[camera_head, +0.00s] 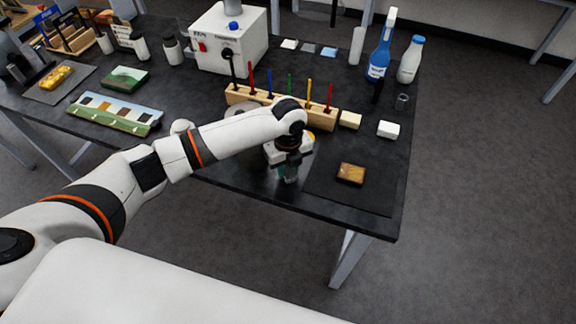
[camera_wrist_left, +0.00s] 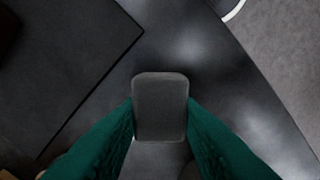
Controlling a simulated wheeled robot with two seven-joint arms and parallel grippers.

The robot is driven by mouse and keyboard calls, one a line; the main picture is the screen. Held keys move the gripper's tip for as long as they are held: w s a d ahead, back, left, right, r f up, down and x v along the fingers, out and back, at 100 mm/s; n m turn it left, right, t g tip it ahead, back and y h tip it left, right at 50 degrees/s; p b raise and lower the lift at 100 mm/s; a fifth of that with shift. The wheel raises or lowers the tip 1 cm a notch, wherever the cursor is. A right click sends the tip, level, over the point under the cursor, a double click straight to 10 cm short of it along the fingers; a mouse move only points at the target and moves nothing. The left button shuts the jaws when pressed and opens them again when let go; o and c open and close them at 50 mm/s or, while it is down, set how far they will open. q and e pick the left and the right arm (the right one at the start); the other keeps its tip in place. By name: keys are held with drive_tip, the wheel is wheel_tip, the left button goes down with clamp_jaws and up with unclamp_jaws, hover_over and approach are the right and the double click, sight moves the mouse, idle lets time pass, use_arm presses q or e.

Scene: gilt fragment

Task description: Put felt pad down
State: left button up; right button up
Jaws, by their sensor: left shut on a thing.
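The felt pad (camera_wrist_left: 160,106) is a dark grey rounded rectangle in the left wrist view, between the green fingers of my left gripper (camera_head: 289,176). The gripper is shut on it and points down over the front of the black table, just left of a dark mat (camera_head: 330,193). In the head view I cannot make out the pad at the fingertips, nor whether it touches the table. The mat also shows at the upper left of the left wrist view (camera_wrist_left: 65,65). My right gripper is not in view.
A brown-gold fragment (camera_head: 351,174) lies on the mat. Behind my gripper stands a wooden rack (camera_head: 318,117) with several coloured tools. A cream block (camera_head: 350,120) and a white block (camera_head: 388,129) lie to its right. The table's front edge is close to my gripper.

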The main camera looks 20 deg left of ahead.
sight(288, 169)
use_arm(q)
drive_tip(key=shift+f, duration=0.2)
drive_tip(key=shift+f, duration=0.1)
drive_tip(key=o, duration=0.9)
wheel_tip(288, 169, up, 12)
drive_tip(key=shift+r+b, duration=0.15)
drive_tip(key=shift+b, duration=0.65)
drive_tip(key=shift+d, duration=0.1)
